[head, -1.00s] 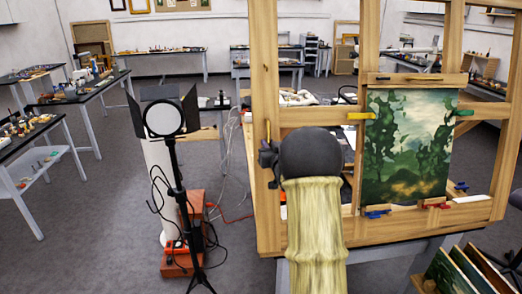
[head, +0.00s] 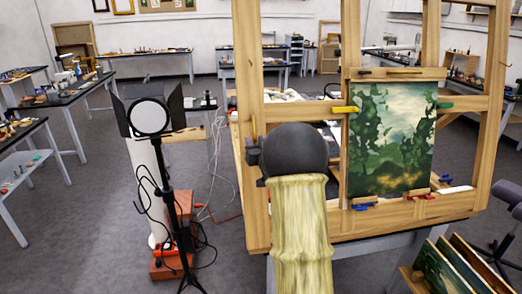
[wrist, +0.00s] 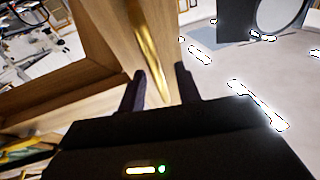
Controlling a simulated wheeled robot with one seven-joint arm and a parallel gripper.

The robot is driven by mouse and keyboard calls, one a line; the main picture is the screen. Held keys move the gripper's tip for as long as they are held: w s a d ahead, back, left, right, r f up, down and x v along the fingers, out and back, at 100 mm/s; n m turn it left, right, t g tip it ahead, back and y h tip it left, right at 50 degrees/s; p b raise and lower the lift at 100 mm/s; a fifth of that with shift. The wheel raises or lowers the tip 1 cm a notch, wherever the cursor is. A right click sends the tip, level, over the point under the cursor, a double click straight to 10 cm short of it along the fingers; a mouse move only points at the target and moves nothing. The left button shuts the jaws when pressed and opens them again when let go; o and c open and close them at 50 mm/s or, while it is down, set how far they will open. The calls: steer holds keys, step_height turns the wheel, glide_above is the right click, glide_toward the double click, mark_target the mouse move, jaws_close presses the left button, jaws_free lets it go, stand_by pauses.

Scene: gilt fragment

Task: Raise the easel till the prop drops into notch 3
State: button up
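The wooden easel (head: 249,60) stands upright at the right of the head view and holds a green landscape painting (head: 391,140). The prop and its notches cannot be made out. My arm covers part of the easel's lower left and hides my gripper's fingers in the head view. In the wrist view my gripper (wrist: 160,88) has its two dark fingers apart. A wooden post with a long brass strip (wrist: 148,42) runs down toward the gap between them. I cannot tell whether the fingers touch it.
A black studio lamp (head: 150,117) on a stand, with loose cables, is left of the easel. Several canvases (head: 450,265) lean at the lower right. Work tables (head: 70,95) line the left and back. Grey floor (head: 85,235) is clear at the left.

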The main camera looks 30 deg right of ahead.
steer(key=s+a+b, duration=0.3)
steer(key=s+b, duration=0.4)
steer(key=s, duration=1)
steer(key=shift+f, duration=0.3)
